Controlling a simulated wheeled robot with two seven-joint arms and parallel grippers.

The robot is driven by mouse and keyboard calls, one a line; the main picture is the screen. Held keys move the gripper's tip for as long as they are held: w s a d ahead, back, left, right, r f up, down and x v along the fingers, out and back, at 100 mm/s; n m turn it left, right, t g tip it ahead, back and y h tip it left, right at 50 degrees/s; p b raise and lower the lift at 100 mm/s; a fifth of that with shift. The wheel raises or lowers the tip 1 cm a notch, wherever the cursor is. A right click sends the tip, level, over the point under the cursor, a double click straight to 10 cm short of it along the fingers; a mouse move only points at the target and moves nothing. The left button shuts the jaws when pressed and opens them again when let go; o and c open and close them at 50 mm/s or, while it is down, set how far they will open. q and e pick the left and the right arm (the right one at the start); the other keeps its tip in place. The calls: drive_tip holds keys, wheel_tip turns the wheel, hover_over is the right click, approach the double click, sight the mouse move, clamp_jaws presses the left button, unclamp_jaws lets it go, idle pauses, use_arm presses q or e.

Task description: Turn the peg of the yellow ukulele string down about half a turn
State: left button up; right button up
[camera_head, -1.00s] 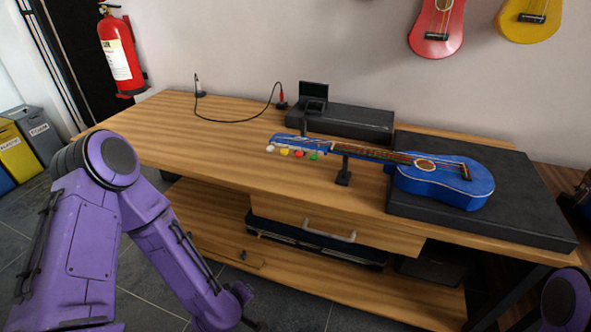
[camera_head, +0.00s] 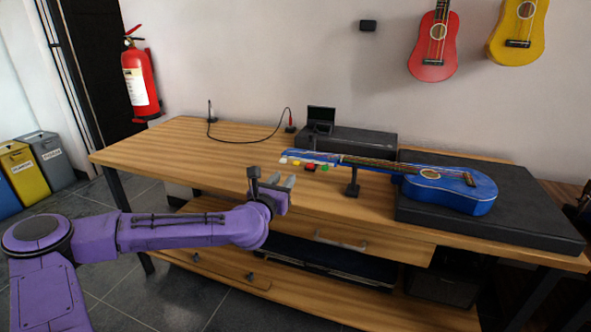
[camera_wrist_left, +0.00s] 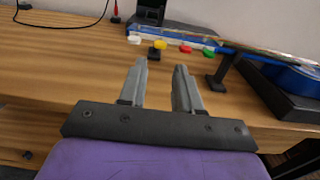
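The blue ukulele (camera_head: 447,190) lies with its body on a dark mat, its neck pointing left over a small black stand (camera_head: 353,182). Coloured pegs hang along the near side of its headstock: white, yellow, red and green. The yellow peg (camera_head: 296,163) also shows in the left wrist view (camera_wrist_left: 160,44), just beyond the fingertips. My left gripper (camera_head: 278,179) is in front of the headstock, a little lower and to its left. In the left wrist view its two grey fingers (camera_wrist_left: 162,66) are apart with nothing between them. My right gripper is out of view.
A black case (camera_head: 365,143) with a small screened device (camera_head: 321,118) stands behind the ukulele, with a red-ended cable (camera_head: 250,141) to its left. The dark mat (camera_head: 540,228) fills the table's right end. The table's left part (camera_head: 160,150) is clear.

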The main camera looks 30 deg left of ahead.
sight(296, 165)
use_arm(q)
drive_tip(key=x, duration=0.8)
drive_tip(key=shift+w, duration=0.25)
clamp_jaws()
